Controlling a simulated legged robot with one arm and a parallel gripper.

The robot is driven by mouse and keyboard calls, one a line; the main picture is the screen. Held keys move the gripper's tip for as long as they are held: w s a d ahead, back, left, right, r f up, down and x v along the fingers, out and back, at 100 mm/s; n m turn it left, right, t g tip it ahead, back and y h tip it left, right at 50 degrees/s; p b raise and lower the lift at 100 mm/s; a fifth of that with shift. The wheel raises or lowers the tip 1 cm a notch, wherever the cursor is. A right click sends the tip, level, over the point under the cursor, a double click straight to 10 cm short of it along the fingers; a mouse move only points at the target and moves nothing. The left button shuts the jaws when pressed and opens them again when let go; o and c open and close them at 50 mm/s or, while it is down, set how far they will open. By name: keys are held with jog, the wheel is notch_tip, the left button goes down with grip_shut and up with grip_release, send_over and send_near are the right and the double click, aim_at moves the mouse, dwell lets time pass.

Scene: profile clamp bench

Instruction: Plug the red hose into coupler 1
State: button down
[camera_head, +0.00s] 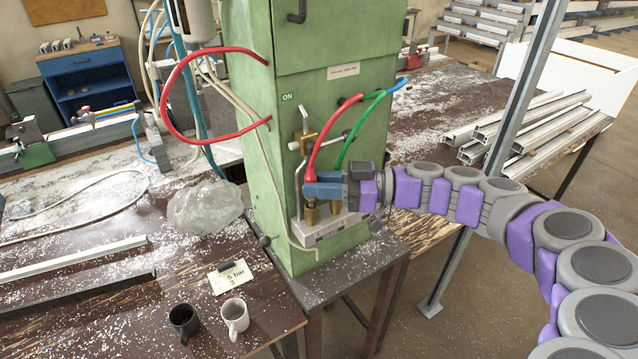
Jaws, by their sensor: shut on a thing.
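The short red hose (323,137) runs from the front of the green cabinet (270,190) down into my gripper (318,190). My gripper reaches in from the right with its jaws shut on the hose's lower end, directly above a pale metal block (322,233) at the cabinet's foot. Brass fittings (312,214) show just under the jaws. I cannot tell whether the hose end touches a coupler, or which one is coupler 1. The green hose (358,127) drops behind my gripper, and its lower end is hidden.
A brass valve with a lever (304,140) is left of the red hose. Another red hose (168,95) loops at the cabinet's left. A white mug (235,317), black mug (184,321) and "5 bar" card (231,277) are on the bench. A metal post (490,150) stands behind my arm.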

jog(key=shift+f, duration=1.15)
dwell(0.9)
jog(key=c, duration=0.9)
grip_release()
jog(key=shift+s+r, duration=0.1)
jog(key=shift+d, duration=0.15)
jog(key=shift+d, duration=4.45)
